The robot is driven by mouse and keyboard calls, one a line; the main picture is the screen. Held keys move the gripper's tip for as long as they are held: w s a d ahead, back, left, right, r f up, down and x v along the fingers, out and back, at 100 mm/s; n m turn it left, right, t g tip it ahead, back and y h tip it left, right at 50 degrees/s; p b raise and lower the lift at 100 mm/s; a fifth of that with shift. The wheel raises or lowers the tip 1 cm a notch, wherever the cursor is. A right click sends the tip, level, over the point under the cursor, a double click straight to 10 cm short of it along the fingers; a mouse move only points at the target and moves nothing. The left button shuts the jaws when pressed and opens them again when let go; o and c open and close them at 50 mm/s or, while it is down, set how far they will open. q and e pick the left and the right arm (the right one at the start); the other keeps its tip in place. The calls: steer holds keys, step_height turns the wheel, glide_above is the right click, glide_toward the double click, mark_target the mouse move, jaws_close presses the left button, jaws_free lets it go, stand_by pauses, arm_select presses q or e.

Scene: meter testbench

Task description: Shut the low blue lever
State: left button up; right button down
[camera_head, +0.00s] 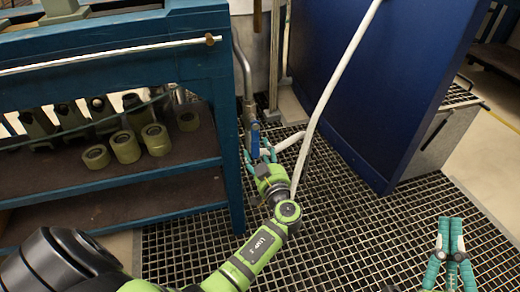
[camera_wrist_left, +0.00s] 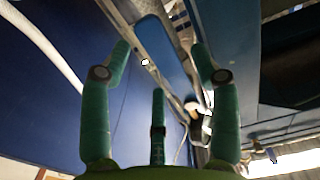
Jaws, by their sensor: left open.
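The low blue lever (camera_head: 255,138) is on the metal pipe beside the blue rack post, low over the floor grating. My left gripper (camera_head: 262,153) is open just in front of it in the head view. In the left wrist view the blue lever (camera_wrist_left: 163,48) shows beyond and between the spread teal fingers of the left gripper (camera_wrist_left: 158,62). I see no clear contact between fingers and lever. My right gripper (camera_head: 450,222) is at the lower right over the grating, away from the lever. Its teal fingers are close together, and I cannot tell whether they are shut.
A blue rack (camera_head: 180,60) with green cylindrical parts (camera_head: 125,146) stands at left, its post close to my left gripper. A white hose (camera_head: 325,95) runs up from near the left wrist. A large blue panel (camera_head: 385,80) stands at right. The grating (camera_head: 345,225) between is mostly clear.

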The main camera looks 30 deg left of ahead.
mark_target(258, 149)
arm_select(q)
steer(key=shift+x, duration=1.75)
arm_select(e)
steer(key=shift+s+r+t+y, duration=0.3)
steer(key=shift+s+r, duration=0.15)
steer(key=shift+r, duration=0.15)
arm_select(q)
steer(key=shift+c, duration=0.4)
jaws_close()
